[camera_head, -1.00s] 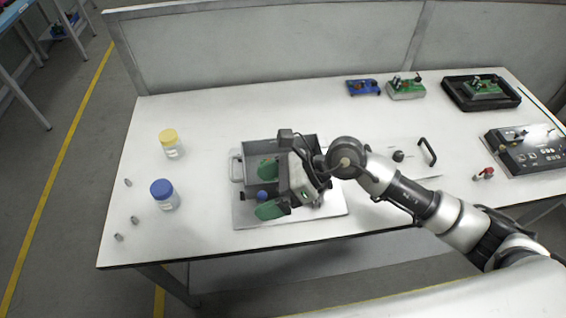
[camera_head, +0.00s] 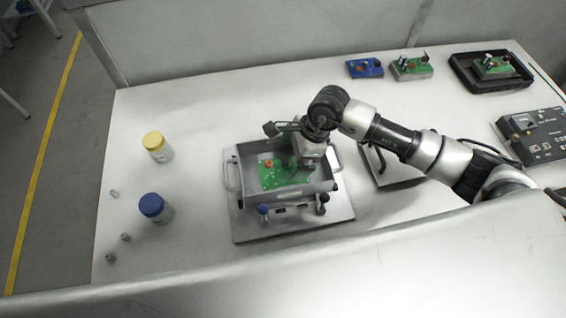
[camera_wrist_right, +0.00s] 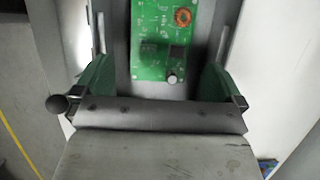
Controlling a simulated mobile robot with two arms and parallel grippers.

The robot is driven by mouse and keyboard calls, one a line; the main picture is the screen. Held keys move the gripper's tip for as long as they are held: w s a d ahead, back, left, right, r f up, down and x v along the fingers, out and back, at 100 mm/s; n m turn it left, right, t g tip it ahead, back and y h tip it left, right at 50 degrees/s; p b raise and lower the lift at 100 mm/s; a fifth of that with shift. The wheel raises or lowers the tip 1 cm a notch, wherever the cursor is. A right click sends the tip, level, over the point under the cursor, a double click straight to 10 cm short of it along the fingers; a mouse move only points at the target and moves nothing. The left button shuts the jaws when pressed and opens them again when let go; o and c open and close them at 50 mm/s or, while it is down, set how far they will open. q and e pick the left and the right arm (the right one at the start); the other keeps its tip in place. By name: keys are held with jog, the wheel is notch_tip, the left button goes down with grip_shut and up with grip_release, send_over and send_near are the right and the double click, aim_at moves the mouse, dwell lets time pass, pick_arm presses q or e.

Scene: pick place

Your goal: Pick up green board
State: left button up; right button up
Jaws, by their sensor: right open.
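A green board (camera_head: 272,176) lies in a grey metal box fixture (camera_head: 236,160) at the middle of the table. It carries an orange ring-shaped part and a dark chip, which also show on the board in the right wrist view (camera_wrist_right: 160,45). My right gripper (camera_head: 298,166) is over the right part of the box. In the right wrist view my right gripper (camera_wrist_right: 155,80) is open, with a green finger on each side of the board and a gap to it on both sides. I cannot tell the height of the fingers over the board. My left gripper is not in view.
A yellow-lidded jar (camera_head: 157,147) and a blue-lidded jar (camera_head: 155,208) stand left of the box. A blue board (camera_head: 364,68), another green board (camera_head: 411,67) and a black tray (camera_head: 465,76) are at the back right. A control panel (camera_head: 535,138) is at the right edge.

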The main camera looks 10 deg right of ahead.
aim_at(282, 171)
jog(key=shift+a+f, duration=0.2)
jog(key=shift+f, duration=0.15)
jog(key=shift+a+f, duration=0.1)
jog(key=shift+f, duration=0.15)
jog(key=p+x, duration=0.1)
jog(key=x, duration=0.4)
jog(key=shift+w+p, duration=0.1)
jog(key=shift+p, duration=0.3)
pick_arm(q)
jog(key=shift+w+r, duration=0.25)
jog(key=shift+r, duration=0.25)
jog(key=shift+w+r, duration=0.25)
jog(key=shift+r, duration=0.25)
pick_arm(e)
jog(key=shift+f, duration=0.15)
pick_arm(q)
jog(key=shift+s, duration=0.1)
pick_arm(e)
jog(key=shift+c, duration=0.3)
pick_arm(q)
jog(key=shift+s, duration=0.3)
pick_arm(e)
jog(key=c, duration=0.6)
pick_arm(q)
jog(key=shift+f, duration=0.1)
pick_arm(e)
jog(key=shift+w, duration=0.1)
